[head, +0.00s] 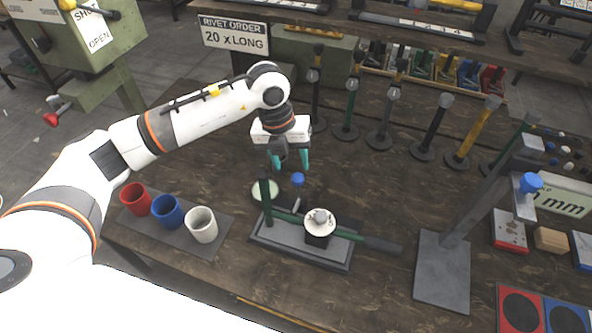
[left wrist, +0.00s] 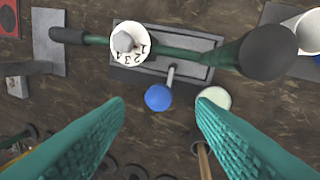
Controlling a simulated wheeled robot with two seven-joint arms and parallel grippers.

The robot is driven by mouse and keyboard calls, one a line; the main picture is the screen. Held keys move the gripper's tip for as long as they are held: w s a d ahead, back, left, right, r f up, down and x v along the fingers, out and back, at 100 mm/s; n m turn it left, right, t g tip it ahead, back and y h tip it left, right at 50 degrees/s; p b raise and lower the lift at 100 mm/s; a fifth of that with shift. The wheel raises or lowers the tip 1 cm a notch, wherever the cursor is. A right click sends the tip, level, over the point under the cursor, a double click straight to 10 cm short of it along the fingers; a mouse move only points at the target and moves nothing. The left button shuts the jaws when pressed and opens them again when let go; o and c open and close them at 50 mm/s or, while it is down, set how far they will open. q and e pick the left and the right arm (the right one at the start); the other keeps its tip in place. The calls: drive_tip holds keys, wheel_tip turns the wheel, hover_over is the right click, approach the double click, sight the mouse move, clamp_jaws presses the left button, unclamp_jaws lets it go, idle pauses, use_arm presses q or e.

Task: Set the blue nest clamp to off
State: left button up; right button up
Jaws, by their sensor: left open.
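The blue nest clamp is a lever with a round blue knob (head: 298,180) on a short grey rod, at the far side of a small press with a grey base (head: 285,248). The knob also shows in the left wrist view (left wrist: 158,97), with its rod running to the base. My left gripper (head: 290,163) is open and empty, pointing down just beyond and above the knob. In the left wrist view the knob appears between the two teal fingers, near their tips, with no clear contact. No on or off marking for the clamp is legible. My right gripper is not in view.
The press has a green post (head: 266,202), a green bar and a white numbered dial (head: 320,222). A pale disc (head: 265,191) lies beside it. Red, blue and white cups stand left. Several upright handled tools line the back; another stand (head: 442,270) is at right.

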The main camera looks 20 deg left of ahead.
sight(296, 176)
use_arm(q)
drive_tip(key=f, duration=0.3)
drive_tip(key=shift+w+d+f+p, duration=0.25)
drive_tip(key=shift+w+d+p, duration=0.05)
drive_tip(key=shift+w+d, duration=0.1)
drive_tip(key=shift+d+f, duration=0.1)
drive_tip(key=shift+f, duration=1)
drive_tip(key=shift+d+f, duration=0.1)
drive_tip(key=shift+f, duration=0.1)
drive_tip(key=shift+c, duration=0.5)
clamp_jaws()
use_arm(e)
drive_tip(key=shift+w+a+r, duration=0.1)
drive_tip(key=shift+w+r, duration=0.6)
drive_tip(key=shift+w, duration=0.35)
